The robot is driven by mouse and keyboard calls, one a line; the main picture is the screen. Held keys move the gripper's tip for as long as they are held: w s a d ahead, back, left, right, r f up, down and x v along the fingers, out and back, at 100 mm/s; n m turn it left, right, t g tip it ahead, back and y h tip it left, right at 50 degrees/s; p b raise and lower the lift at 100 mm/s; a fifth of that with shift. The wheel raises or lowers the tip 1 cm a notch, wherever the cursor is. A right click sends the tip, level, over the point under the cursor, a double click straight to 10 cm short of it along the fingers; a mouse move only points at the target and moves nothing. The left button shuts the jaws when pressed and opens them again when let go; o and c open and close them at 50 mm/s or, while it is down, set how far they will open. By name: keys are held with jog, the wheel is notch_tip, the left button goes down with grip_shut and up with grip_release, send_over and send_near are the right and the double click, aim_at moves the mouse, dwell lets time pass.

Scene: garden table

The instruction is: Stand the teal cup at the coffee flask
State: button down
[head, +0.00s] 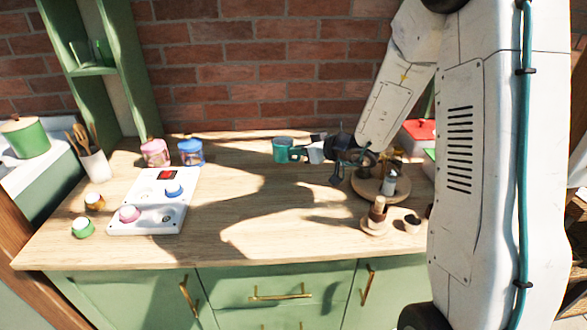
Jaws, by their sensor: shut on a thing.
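The teal cup (283,150) is upright at the back middle of the wooden counter, near the brick wall. Its handle side faces right, toward my gripper (300,154). My gripper reaches in from the right and is shut on the cup at that side; the fingertips are small and partly hidden. I cannot tell whether the cup's base touches the counter. I cannot make out for certain which thing is the coffee flask. Small vessels stand on a round wooden tray (367,190) right of the cup, partly behind my arm.
A pink jar (155,153) and a blue jar (190,152) stand left of the cup. A white panel with knobs (150,215) lies at the front left. A small wooden stand (372,229) is at the front right. The counter's middle (250,205) is clear.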

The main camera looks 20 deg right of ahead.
jog(key=shift+f, duration=2.8)
jog(key=shift+f, duration=0.1)
jog(key=c, duration=1.5)
grip_release()
